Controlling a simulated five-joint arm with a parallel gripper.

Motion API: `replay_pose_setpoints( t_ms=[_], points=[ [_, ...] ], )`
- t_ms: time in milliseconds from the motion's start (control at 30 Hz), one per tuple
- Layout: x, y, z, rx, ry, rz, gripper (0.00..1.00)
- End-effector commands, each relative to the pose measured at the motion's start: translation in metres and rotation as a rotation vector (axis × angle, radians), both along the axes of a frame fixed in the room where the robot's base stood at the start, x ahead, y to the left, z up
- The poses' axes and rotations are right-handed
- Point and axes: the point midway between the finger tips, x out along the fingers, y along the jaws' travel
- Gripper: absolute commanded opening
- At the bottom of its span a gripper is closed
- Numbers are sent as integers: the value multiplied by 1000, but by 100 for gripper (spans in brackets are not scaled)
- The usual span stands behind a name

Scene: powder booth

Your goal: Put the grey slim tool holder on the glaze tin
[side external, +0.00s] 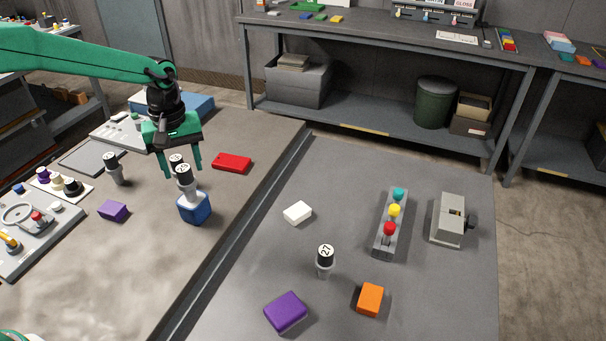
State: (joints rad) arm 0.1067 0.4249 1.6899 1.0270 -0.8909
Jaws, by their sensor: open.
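A slim grey holder with a black, numbered cap (184,180) stands upright on the blue block-shaped tin (194,210), which I take to be the glaze tin. My gripper (183,173) is open, its two fingers pointing down on either side of the holder's cap in this view. I cannot tell whether the fingers touch it or are level with it. A similar black-capped holder (176,160) shows just behind, partly hidden. Another stands to the left (115,171), and one marked 27 (325,260) stands on the right-hand surface.
A red box (232,163) lies right of my gripper, and a purple block (113,211) lies to the left. A white block (298,213), a purple block (286,312), an orange block (370,300) and a button strip (383,240) are on the right surface. The left table's front is clear.

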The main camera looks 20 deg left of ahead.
Motion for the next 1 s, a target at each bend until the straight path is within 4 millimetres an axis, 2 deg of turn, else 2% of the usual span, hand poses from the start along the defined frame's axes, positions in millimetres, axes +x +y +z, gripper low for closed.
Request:
replay_pose_setpoints(
  t_ms=[400, 600, 800, 1000],
  points=[
    [1, 0, 67, -1, -5, 0, 51],
    [1, 0, 91, 0, -3, 0, 51],
    [0, 0, 102, 0, -1, 0, 51],
    [0, 0, 103, 0, 0, 0, 51]
  ],
)
